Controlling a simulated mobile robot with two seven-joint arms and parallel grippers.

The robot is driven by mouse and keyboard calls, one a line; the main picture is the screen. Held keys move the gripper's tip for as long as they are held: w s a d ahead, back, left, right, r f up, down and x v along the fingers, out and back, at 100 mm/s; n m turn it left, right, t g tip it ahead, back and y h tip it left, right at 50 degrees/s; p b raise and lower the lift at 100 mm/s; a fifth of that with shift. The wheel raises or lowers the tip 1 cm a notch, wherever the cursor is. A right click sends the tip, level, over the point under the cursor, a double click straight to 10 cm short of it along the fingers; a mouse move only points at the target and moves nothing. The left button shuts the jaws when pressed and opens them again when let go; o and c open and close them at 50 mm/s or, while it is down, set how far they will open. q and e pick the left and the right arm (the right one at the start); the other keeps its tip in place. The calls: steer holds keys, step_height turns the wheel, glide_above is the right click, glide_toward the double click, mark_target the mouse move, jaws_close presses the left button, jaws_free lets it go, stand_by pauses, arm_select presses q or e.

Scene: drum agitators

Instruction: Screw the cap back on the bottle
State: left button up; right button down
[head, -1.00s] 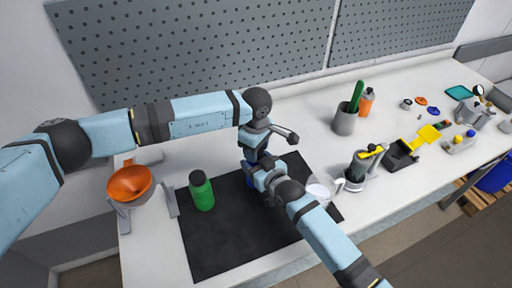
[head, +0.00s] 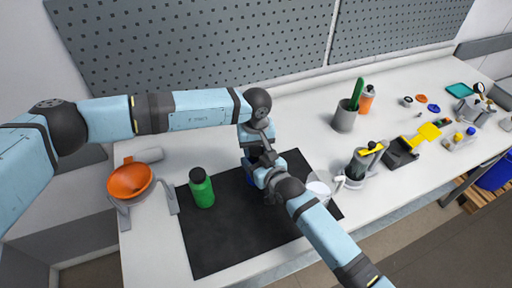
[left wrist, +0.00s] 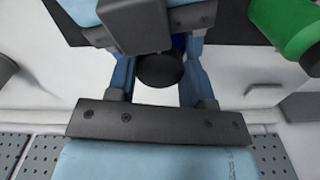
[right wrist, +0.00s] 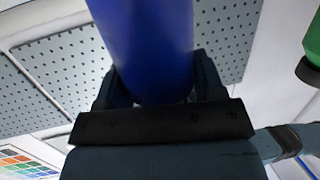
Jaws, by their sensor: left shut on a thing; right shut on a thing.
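A blue bottle (head: 250,180) stands over the black mat (head: 215,245) in the head view, mostly hidden by my arms. It fills the top of the right wrist view (right wrist: 150,45), where my right gripper (right wrist: 155,90) is shut around its body. My left gripper (left wrist: 160,70) is shut on a round black cap (left wrist: 160,71), above the bottle. A strip of blue bottle (left wrist: 179,42) shows just beyond the cap in the left wrist view. I cannot tell whether the cap's thread is engaged.
A green bottle (head: 202,190) with a black cap stands on the mat to the left. An orange bowl on a grey stand (head: 130,181) is farther left.

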arm_select(q)
steer(key=shift+m, duration=0.4)
steer(key=o, duration=0.9)
steer(key=shift+d, duration=0.1)
steer(key=shift+r, duration=2.3)
steer(key=shift+c, duration=0.2)
